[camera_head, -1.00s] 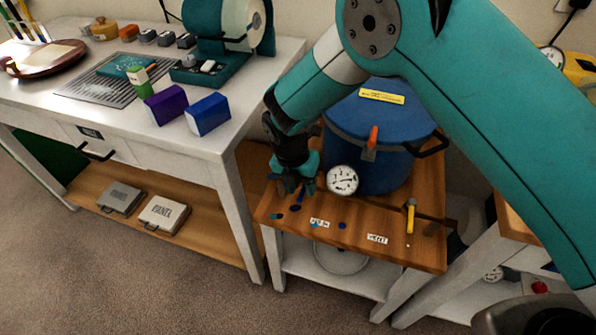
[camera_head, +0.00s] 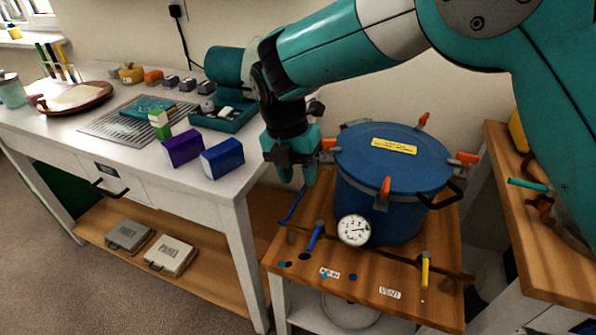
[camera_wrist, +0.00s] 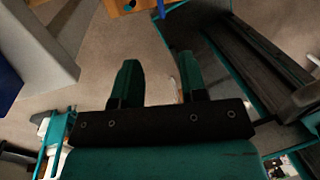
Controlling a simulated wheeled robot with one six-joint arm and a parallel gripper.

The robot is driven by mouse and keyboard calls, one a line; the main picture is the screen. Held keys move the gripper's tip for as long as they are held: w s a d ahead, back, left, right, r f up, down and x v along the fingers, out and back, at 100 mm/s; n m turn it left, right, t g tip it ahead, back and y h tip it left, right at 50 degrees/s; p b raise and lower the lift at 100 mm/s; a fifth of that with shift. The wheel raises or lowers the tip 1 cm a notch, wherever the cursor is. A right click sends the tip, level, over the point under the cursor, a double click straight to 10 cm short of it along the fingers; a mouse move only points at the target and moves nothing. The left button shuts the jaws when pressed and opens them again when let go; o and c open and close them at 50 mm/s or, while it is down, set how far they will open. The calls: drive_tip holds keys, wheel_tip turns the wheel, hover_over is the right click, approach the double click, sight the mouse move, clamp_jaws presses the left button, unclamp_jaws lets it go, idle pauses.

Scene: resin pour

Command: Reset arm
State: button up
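My gripper (camera_head: 297,178) hangs beside the left of the blue pressure pot, above the wooden stand, fingers pointing down. In the wrist view its two green fingers (camera_wrist: 158,85) stand apart with nothing between them but the carpet beyond. The blue pot (camera_head: 388,195) has its lid on, with a yellow label, orange-handled clamps around the rim and a dial gauge (camera_head: 354,230) at its front. A blue-handled valve (camera_head: 315,238) and a yellow-handled valve (camera_head: 425,270) sit at the front of the stand (camera_head: 375,288).
A white bench (camera_head: 75,133) stands at left with a purple box (camera_head: 183,148), a blue box (camera_head: 222,158), a metal grate (camera_head: 105,128) and a teal machine (camera_head: 225,75). Another wooden-topped table (camera_head: 500,150) is at right. Carpet lies open at front left.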

idle(0.4)
drive_tip(key=s+d+r+m+y, duration=0.2)
drive_tip(key=s+d+r+m, duration=0.1)
drive_tip(key=d+r+m, duration=0.45)
drive_tip(key=s+d+r+m+y, duration=0.1)
drive_tip(key=s+d+r+m, duration=0.1)
drive_tip(key=s+m, duration=0.4)
drive_tip(key=s+d+r+m+y+p, duration=0.1)
drive_tip(key=s+d+r+m+y, duration=0.1)
drive_tip(key=s+d+m, duration=0.3)
drive_tip(key=s+d+r+m+y+p, duration=0.1)
drive_tip(key=s+d+r+m, duration=0.1)
drive_tip(key=s+m, duration=0.5)
drive_tip(key=shift+s+d+r+t, duration=0.3)
drive_tip(key=shift+s+d, duration=0.45)
drive_tip(key=shift+d, duration=0.05)
drive_tip(key=shift+d, duration=0.1)
